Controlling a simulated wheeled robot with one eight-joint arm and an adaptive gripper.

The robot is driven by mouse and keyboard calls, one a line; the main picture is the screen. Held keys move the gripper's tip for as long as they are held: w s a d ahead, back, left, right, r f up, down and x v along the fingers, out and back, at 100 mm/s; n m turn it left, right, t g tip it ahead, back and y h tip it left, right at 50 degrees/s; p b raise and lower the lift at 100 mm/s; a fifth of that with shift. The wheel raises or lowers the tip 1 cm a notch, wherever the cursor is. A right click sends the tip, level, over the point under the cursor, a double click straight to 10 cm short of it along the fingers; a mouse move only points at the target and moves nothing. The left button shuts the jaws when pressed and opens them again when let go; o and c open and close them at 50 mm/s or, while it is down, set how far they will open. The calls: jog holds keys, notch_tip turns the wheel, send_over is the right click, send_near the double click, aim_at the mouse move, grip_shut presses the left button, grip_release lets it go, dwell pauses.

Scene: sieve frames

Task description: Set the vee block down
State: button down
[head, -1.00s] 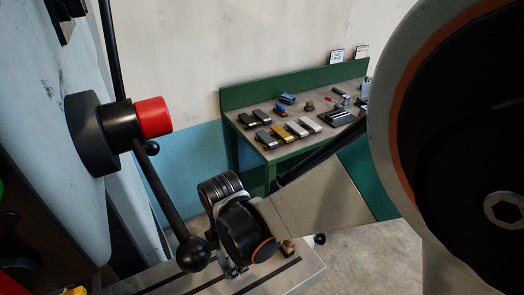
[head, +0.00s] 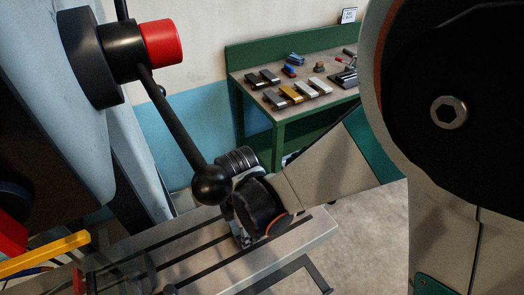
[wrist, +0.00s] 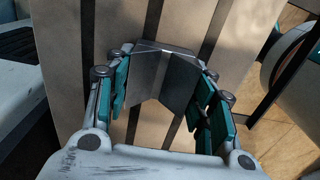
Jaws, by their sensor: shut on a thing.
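The vee block is a grey metal piece with an angled, V-shaped face (wrist: 172,78). In the wrist view it sits between the teal-padded fingers of my gripper (wrist: 163,92), which is shut on it. Below it is the pale slotted machine table (wrist: 65,75); whether the block touches the table or hangs just above it, I cannot tell. In the head view my gripper (head: 240,236) is low over the slotted table (head: 318,232), mostly hidden behind my wrist and a black lever knob. The block cannot be made out there.
The black lever (head: 178,125) with its ball knob hangs close beside my wrist, below a red-capped hub (head: 163,41). A yellow bar (head: 45,255) is at lower left. A green bench (head: 290,118) with several blocks stands behind. The table's right end is clear.

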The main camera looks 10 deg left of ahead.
jog(key=shift+f, duration=0.2)
jog(key=c, duration=0.7)
grip_release()
jog(key=shift+r, duration=0.1)
jog(key=shift+r, duration=0.1)
jog(key=shift+s+d+r+p, duration=0.15)
jog(key=shift+r+p, duration=1.9)
jog(key=shift+r, duration=1.1)
jog(key=shift+s+r+p, duration=0.15)
jog(key=shift+r+p, duration=1.9)
jog(key=shift+r, duration=1.05)
